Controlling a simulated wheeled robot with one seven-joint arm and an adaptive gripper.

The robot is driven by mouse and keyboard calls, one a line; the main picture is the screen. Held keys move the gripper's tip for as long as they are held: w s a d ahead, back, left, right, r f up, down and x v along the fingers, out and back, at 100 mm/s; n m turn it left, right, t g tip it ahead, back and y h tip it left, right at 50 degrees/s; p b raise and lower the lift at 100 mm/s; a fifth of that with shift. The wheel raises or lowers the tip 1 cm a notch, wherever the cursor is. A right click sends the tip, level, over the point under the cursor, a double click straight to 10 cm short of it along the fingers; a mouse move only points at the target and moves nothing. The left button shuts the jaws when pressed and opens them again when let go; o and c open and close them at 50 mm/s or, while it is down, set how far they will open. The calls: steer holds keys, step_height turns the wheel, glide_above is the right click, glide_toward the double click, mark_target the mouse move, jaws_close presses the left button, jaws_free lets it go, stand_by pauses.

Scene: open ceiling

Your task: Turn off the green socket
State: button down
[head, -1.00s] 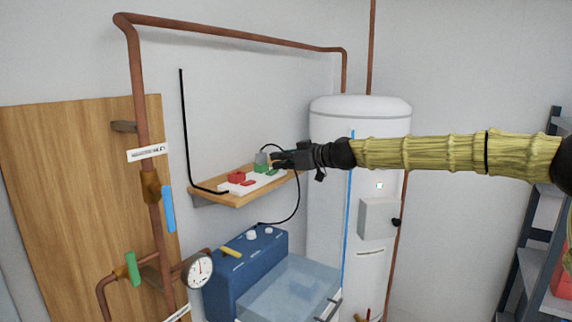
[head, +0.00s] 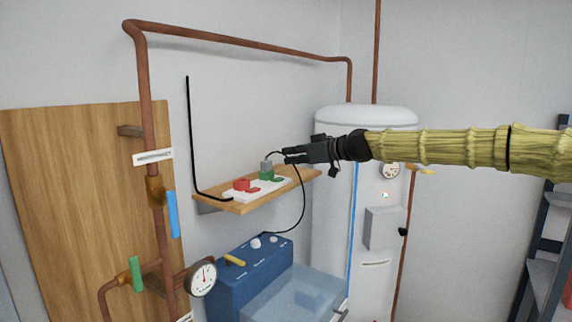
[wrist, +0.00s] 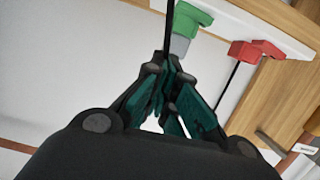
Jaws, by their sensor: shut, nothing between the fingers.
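The green socket (head: 266,174) sits on a white power strip (head: 230,195) with a grey plug (head: 266,164) in it. A small green switch (head: 278,179) lies beside it. In the wrist view the green socket (wrist: 186,20) is just beyond my fingertips, with the grey plug pointing towards them. My gripper (head: 287,156) is shut and empty, slightly above and to the right of the socket in the head view. My closed fingertips also show in the wrist view (wrist: 175,68). They appear apart from the switch, which I cannot make out clearly in the wrist view.
A red socket (head: 241,184) with a red switch (head: 252,189) is on the same strip. The strip lies on a wooden wall shelf (head: 310,173). A black cable hangs near my gripper. A white tank (head: 335,200) and a blue machine (head: 240,280) stand close by.

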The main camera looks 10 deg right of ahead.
steer(key=b+v, duration=0.2)
steer(key=v, duration=0.6)
steer(key=shift+w+d+f, duration=0.1)
steer(key=shift+w+d, duration=0.05)
